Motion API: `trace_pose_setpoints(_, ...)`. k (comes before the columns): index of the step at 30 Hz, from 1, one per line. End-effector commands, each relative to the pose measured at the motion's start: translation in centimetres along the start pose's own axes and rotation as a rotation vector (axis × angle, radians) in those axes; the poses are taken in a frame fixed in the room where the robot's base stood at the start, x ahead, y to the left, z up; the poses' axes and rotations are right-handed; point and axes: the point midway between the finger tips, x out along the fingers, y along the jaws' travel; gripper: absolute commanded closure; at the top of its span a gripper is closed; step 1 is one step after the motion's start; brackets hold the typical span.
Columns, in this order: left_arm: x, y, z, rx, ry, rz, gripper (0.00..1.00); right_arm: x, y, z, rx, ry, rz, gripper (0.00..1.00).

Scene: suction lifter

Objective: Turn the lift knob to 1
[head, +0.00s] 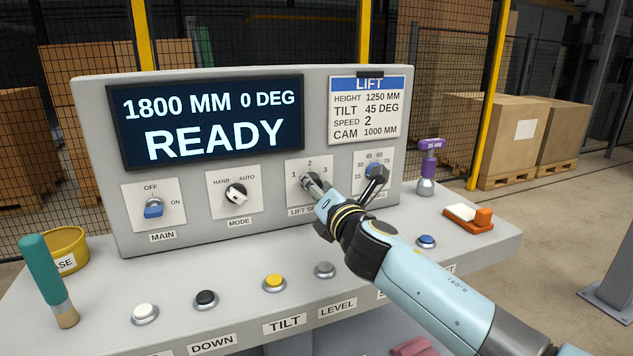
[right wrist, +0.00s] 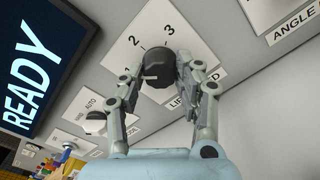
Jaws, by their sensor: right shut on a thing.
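The lift knob (right wrist: 158,66) is a dark round knob on a white plate marked 1, 2 and 3. My right gripper (right wrist: 164,84) has a finger on either side of it and is shut on it. A pale mark on the knob seems to face the 1 side, but I cannot tell its exact setting. In the head view my right gripper (head: 313,185) covers most of the knob. The display (head: 210,122) reads 1800 MM, 0 DEG, READY. My left gripper is out of view.
The mode knob (head: 236,194) and blue main knob (head: 153,208) are left of the lift plate; a black-handled angle knob (head: 375,178) is close on its right. Several push buttons line the desk below. A purple-headed tool (head: 430,160) and orange-and-white block (head: 470,215) stand at right.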

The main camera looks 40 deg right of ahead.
Motion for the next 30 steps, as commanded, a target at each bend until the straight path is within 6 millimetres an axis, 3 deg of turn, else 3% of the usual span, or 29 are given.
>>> trace_pose_setpoints(12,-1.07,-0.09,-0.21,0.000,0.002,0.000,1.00,-0.02,-0.05,0.00,-0.210,0.001,-0.002,0.98)
trace_pose_setpoints(30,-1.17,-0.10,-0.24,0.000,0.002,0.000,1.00,-0.01,-0.09,-0.04,-0.247,0.000,-0.002,0.98)
